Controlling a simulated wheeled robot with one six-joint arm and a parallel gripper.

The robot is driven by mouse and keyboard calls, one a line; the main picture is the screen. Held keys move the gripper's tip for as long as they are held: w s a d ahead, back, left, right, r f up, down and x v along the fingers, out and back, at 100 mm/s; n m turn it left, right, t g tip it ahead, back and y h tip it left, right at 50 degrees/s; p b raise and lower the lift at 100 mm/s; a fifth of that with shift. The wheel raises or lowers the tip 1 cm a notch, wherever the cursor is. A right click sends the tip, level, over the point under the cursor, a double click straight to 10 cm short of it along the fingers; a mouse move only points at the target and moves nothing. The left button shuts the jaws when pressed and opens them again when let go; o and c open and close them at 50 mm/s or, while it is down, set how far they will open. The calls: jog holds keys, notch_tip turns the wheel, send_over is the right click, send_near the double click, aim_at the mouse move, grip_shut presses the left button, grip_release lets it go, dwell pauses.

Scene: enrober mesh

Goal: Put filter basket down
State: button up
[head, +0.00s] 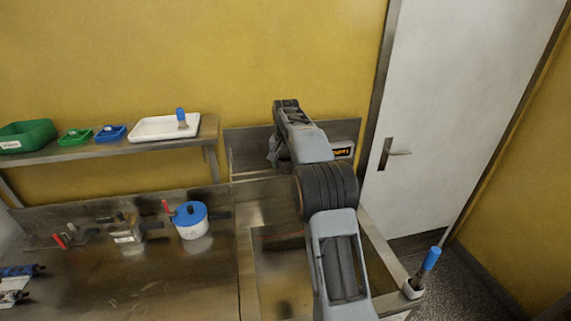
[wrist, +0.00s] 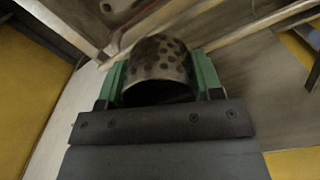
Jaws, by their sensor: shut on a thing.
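The filter basket (wrist: 158,68) is a perforated metal cylinder with a dark open end, seen in the wrist view. My gripper (wrist: 158,85) has green fingers shut on it from both sides. In the head view my arm reaches over the sink area toward the back wall, and its own links hide the fingers and the basket. From these frames I cannot tell whether the basket touches a surface below it.
A steel counter (head: 150,270) holds a white pot with a blue lid (head: 190,220) and small tools. A shelf (head: 100,150) bears a white tray (head: 165,128) and green and blue bins. A blue-handled brush (head: 431,260) stands at the right edge. A door (head: 450,110) is behind.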

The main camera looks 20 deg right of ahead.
jog(key=shift+f, duration=0.15)
jog(key=o, duration=0.9)
